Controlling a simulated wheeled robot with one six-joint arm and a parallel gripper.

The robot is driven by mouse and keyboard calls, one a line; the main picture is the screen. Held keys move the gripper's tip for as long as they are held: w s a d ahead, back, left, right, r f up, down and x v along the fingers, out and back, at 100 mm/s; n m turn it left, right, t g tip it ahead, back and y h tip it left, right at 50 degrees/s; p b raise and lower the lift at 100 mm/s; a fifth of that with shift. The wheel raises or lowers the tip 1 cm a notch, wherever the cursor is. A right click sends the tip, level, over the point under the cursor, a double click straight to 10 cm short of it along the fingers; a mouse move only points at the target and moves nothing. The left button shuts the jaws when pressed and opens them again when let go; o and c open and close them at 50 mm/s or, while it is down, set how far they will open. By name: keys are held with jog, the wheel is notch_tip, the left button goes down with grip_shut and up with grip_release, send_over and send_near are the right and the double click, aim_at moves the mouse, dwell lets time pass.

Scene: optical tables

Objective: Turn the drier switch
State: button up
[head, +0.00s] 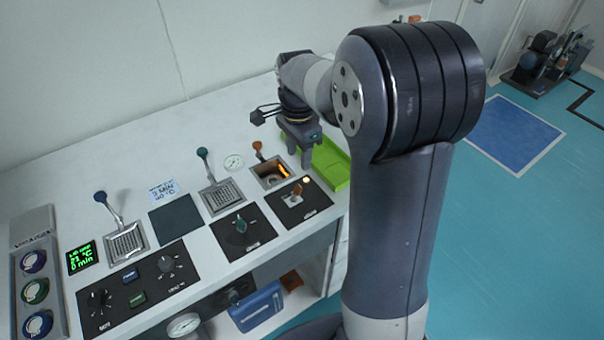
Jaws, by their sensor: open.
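Several dark control panels lie along the front of the white bench in the head view. The right panel (318,207) has an orange switch (297,192) and a small lit lamp. The middle panel (257,238) has a teal knob (240,226). The left panel (97,318) has black knobs and small buttons. The labels are too small to read, so I cannot tell which control is the drier switch. My gripper (303,156) is open and points down above the bench's right end, behind the orange switch and apart from it. Its fingertips are small in view.
A glowing recess (268,172) with an orange lever (257,148) lies left of my gripper. A green tray (332,168) lies to its right. Teal (205,165) and blue (106,203) levers rise behind the panels. Open floor is on the right.

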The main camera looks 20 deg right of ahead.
aim_at(299, 186)
notch_tip(299, 186, down, 11)
jog(key=shift+s+r+p, duration=0.1)
jog(key=shift+r+p, duration=0.1)
jog(key=shift+p, duration=0.2)
jog(key=shift+c, duration=0.3)
grip_shut()
